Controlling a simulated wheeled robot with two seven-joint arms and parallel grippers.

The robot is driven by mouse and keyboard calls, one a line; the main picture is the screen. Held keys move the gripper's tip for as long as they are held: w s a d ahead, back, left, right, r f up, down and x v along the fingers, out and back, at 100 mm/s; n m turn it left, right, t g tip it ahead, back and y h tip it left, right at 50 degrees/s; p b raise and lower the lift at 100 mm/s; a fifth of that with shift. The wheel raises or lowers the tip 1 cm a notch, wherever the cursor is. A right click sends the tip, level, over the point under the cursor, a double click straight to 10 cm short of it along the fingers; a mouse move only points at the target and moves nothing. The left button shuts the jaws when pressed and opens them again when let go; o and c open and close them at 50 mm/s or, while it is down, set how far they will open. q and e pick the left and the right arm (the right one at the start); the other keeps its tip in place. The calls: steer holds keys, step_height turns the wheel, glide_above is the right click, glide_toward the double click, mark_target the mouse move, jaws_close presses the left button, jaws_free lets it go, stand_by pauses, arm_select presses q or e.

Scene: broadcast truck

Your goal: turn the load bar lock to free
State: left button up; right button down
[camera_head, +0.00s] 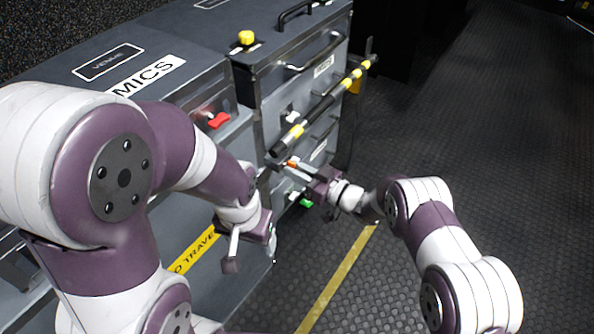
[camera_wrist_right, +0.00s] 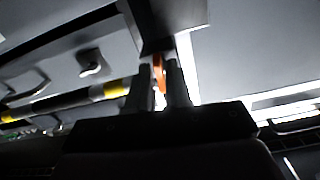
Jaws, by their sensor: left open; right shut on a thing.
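The load bar (camera_head: 318,110) is black with yellow bands and runs slantwise across the front of the grey cases. It also shows in the right wrist view (camera_wrist_right: 70,99). A small orange lever (camera_head: 292,163), which looks like the load bar lock, is at the bar's near end. My right gripper (camera_head: 302,170) is shut on it. In the right wrist view the orange lever (camera_wrist_right: 159,72) stands between the two fingers, partly hidden by them; its marking cannot be read. My left gripper (camera_head: 250,262) is open and empty, lower and to the left, beside the front of the near case.
The near case (camera_head: 200,75) carries a red latch (camera_head: 218,120); the far case (camera_head: 270,70) carries a yellow knob (camera_head: 246,37) and handles. A green piece (camera_head: 305,202) is low below my right gripper. Dark floor with a yellow line (camera_head: 338,278) is open at right.

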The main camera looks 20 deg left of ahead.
steer(key=c, duration=1.2)
jaws_free()
steer(key=shift+c, duration=0.2)
steer(key=p+v, duration=0.3)
steer(key=v, duration=0.9)
steer(key=shift+d, duration=0.35)
steer(key=shift+s, duration=0.1)
